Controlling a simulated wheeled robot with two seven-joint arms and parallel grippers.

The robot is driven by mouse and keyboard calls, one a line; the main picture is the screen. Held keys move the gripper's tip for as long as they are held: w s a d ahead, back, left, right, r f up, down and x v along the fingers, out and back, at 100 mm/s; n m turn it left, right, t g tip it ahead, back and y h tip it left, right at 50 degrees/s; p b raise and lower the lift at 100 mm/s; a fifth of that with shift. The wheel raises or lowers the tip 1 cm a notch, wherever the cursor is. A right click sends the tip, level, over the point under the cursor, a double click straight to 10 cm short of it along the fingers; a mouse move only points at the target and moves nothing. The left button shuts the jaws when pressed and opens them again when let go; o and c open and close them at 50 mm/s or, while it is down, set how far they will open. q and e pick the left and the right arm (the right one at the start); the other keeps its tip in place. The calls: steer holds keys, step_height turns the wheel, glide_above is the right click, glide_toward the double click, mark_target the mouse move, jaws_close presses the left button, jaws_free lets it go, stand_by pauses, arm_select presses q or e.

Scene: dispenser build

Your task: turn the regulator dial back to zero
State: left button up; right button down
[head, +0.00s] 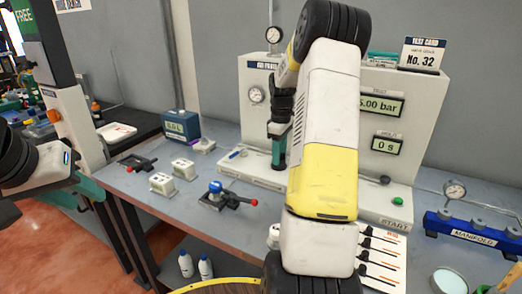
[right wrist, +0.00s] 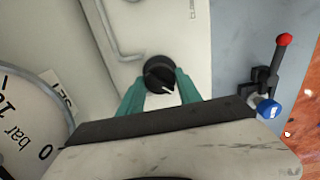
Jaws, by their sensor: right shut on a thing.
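The regulator dial (right wrist: 160,75) is a round black knob with a white pointer mark on the pale panel. In the right wrist view it sits between the two teal fingers of my right gripper (right wrist: 161,92), which is shut on it. The mark points to the lower right of that picture. In the head view my right gripper (head: 279,150) reaches down at the front of the white test stand (head: 235,165); the dial is hidden there. My left gripper (head: 88,187) is at the left, away from the stand; its opening is unclear.
A round gauge (head: 256,95) is on the stand's face. A display (head: 381,104) reads about 5.00 bar, and another (head: 387,144) reads 0 s. A red-handled clamp (head: 228,196) and small white blocks stand on the bench. A blue manifold (head: 472,232) is at right.

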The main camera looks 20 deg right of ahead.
steer(key=c, duration=0.8)
jaws_free()
steer(key=shift+r, duration=3.9)
